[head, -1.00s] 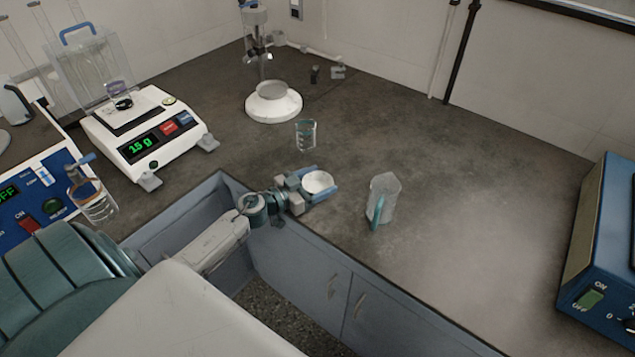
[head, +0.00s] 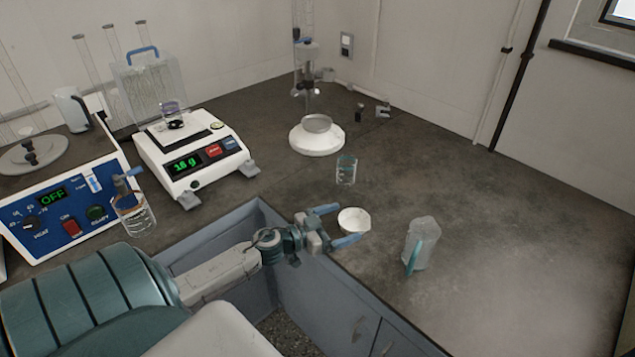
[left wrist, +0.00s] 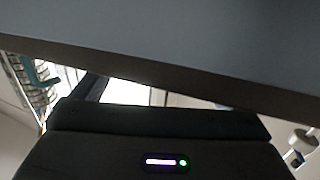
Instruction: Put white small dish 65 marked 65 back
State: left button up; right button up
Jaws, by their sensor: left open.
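The white small dish (head: 354,220) sits on the dark bench top near its front edge. I cannot read a mark on it in the head view. My left gripper (head: 336,226) is open, its two blue-tipped fingers apart, just left of the dish. The fingertips lie close to the dish's left side; I cannot tell whether they touch it. The left wrist view shows a grey panel, a dark edge and a dark housing with a small light, but no dish. My right gripper is not in view.
A clear glass beaker (head: 346,170) stands behind the dish, and a frosted beaker with a teal handle (head: 420,245) stands to its right. A balance (head: 192,155) reading 1.6 g and a blue heater panel (head: 70,215) are at the left. A white-based stand (head: 317,140) is farther back.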

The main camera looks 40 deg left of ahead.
pick_arm(q)
jog(key=shift+s+a+f, duration=0.15)
jog(key=shift+s+a, duration=0.1)
jog(key=shift+s, duration=0.35)
jog(key=shift+s+a+b, duration=0.25)
jog(key=shift+s+b, duration=0.45)
jog(key=shift+b, duration=0.1)
jog(key=shift+s+a+r, duration=0.1)
jog(key=shift+s+r, duration=0.1)
jog(key=shift+s, duration=0.2)
jog(key=shift+s+a, duration=0.35)
jog(key=shift+s, duration=0.3)
jog(key=shift+s+a+r+p, duration=0.1)
jog(key=shift+s+r+p, duration=0.2)
jog(key=shift+p, duration=0.25)
jog(key=shift+s+a+p, duration=0.15)
jog(key=shift+s+p, duration=0.15)
jog(key=shift+p, duration=0.05)
jog(key=shift+s+a+f+p, duration=0.25)
jog(key=shift+s+p, duration=0.1)
jog(key=shift+s, duration=0.2)
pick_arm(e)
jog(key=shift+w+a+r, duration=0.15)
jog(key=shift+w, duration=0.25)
